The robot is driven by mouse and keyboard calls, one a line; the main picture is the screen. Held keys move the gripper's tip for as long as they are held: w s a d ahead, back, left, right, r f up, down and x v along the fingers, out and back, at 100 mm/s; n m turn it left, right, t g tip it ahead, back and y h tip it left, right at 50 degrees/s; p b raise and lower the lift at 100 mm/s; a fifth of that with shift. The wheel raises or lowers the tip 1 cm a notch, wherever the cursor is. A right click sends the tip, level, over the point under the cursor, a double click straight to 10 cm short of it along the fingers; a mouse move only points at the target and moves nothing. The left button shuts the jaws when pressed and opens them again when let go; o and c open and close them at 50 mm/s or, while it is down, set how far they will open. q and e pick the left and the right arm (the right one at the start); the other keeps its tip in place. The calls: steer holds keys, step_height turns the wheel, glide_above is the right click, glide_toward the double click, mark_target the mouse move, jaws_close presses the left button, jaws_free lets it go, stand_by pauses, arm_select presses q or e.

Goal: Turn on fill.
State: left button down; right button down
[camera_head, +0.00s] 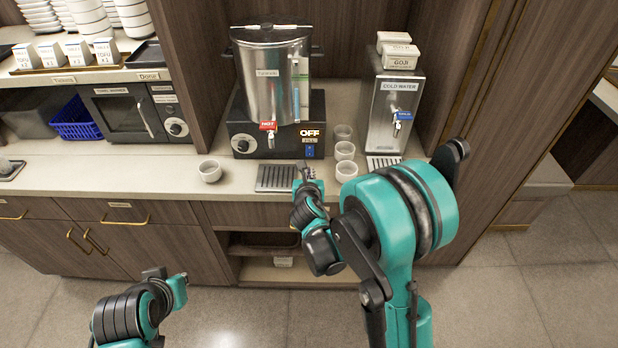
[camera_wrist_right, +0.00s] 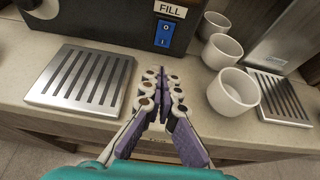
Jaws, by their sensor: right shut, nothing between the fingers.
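In the right wrist view the blue rocker (camera_wrist_right: 166,37) sits under a white FILL label (camera_wrist_right: 171,10). The steel boiler (camera_head: 268,80) stands on that base. My right gripper (camera_head: 306,172) is shut and empty at the counter's front edge, below and apart from the switch. In the right wrist view its fingers (camera_wrist_right: 163,85) point toward the base. My left gripper (camera_head: 166,276) hangs low at the left, away from the counter; its jaws are unclear.
A slotted drip tray (camera_wrist_right: 82,82) lies left of my right fingers. Several white cups (camera_wrist_right: 233,92) stand to their right, beside the cold water dispenser (camera_head: 393,105). A lone cup (camera_head: 210,171) stands left on the counter. A red hot tap (camera_head: 269,127) is on the boiler.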

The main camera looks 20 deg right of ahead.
mark_target(309, 155)
steer(key=x, duration=0.2)
steer(key=b+x, duration=0.1)
steer(key=x, duration=0.2)
steer(key=b+x, duration=0.1)
steer(key=x, duration=0.2)
steer(key=shift+w+r, duration=0.1)
steer(key=shift+r, duration=0.3)
steer(key=shift+w+d, duration=0.15)
steer(key=shift+w, duration=0.35)
steer(key=shift+w+d+f+b, duration=0.1)
steer(key=shift+w+f+b, duration=0.05)
steer(key=shift+w+b, duration=0.2)
